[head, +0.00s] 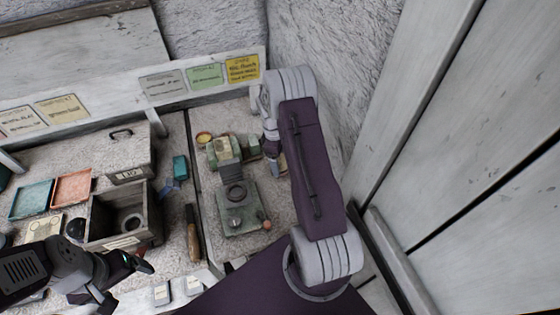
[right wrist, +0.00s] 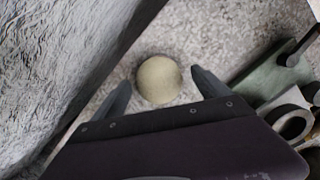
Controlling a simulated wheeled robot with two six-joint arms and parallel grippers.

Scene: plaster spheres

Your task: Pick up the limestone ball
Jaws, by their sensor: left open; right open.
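The limestone ball (right wrist: 158,80), pale cream and round, rests on the speckled bench top in the right wrist view. My right gripper (right wrist: 163,88) is open, with one finger on each side of the ball in the picture. I cannot tell how much height separates them, and no contact shows. In the head view my right gripper (head: 274,152) points down near the back wall, and I cannot make out the ball clearly beside my arm. My left gripper (head: 128,283) is open and empty at the lower left, in front of a wooden box.
A green machine (head: 240,212) stands left of my right arm; greenish metal parts (right wrist: 270,80) show at the right in the wrist view. The open wooden box (head: 123,217), a dark ball (head: 75,229) and teal (head: 31,199) and orange trays (head: 72,187) lie left. Rough wall rises close behind.

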